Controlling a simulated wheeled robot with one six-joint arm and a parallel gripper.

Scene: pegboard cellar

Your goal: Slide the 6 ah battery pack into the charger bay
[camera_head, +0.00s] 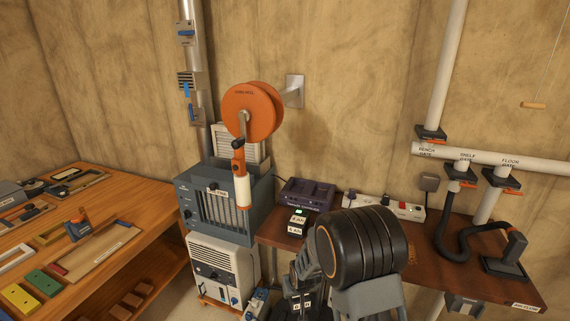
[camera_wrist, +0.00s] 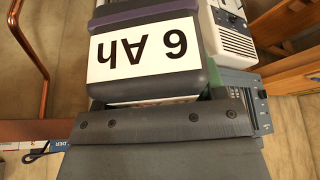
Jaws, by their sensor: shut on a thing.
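The 6 Ah battery pack (camera_wrist: 145,52) fills the upper middle of the wrist view, dark grey with a purple band and a white label that reads upside down. My gripper (camera_wrist: 155,100) is shut on it; its dark bolted part crosses the lower half of that view. The charger (camera_head: 306,194) is a dark purple unit on the brown bench at the back, with a small green light on its front.
Black hose (camera_head: 452,240) lies on the right of the bench.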

